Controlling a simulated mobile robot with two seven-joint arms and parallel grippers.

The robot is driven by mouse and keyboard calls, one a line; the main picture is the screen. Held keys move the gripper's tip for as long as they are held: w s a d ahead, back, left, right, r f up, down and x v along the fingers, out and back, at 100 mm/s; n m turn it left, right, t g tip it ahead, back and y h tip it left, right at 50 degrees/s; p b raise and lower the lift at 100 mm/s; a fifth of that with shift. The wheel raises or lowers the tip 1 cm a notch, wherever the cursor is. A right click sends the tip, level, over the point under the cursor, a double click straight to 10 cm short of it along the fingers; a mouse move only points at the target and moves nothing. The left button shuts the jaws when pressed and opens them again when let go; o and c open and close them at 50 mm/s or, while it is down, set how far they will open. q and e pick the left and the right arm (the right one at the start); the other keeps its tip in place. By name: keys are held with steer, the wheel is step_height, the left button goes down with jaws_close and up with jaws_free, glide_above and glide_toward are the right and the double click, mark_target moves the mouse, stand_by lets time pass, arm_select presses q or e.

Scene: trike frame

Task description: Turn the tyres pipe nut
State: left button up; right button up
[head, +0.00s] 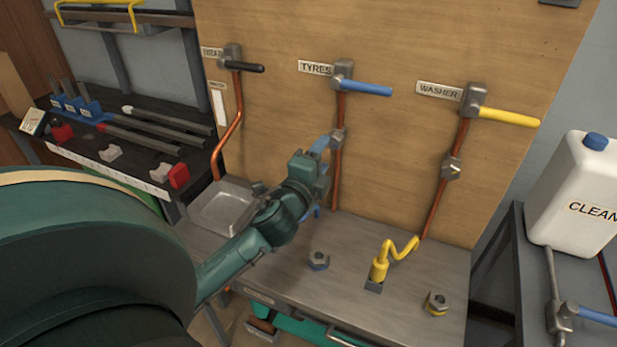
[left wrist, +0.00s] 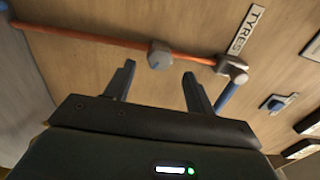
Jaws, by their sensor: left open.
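The TYRES pipe (head: 337,175) is a copper pipe running down the wooden board from a valve with a blue lever (head: 367,88). Its grey pipe nut (head: 338,138) sits partway down; it also shows in the left wrist view as a grey nut (left wrist: 159,54) on the orange-brown pipe (left wrist: 95,40). My left gripper (left wrist: 158,72) is open, its two dark fingers pointing at the board on either side of the nut's line. The nut appears just beyond the fingertips, not clearly between them. In the head view my left gripper (head: 322,168) is just below the nut and hides part of the pipe. My right gripper is not in view.
The WASHER pipe (head: 462,135) with a yellow lever (head: 508,116) stands to the right. Another copper pipe with a black lever (head: 244,67) is at left. A white jug (head: 578,190) stands at far right.

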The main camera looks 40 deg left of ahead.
arm_select(q)
steer(key=b+v, duration=0.1)
steer(key=v, duration=0.6)
steer(key=shift+s, duration=0.2)
steer(key=s+d+f+n+g, duration=0.4)
steer(key=s+f+n+g, duration=0.45)
steer(key=f, duration=0.35)
steer(key=s+d+f+n+g+h, duration=0.4)
steer(key=s+d+f+n+g, duration=0.15)
steer(key=s+d, duration=0.35)
steer(key=w+d+f+m+t+h, duration=0.1)
steer(key=w+d+f+t+h, duration=0.2)
steer(key=f+t, duration=0.3)
steer(key=shift+w+d+f+t, duration=0.3)
steer(key=shift+w+d+f, duration=0.25)
steer(key=shift+f, duration=0.9)
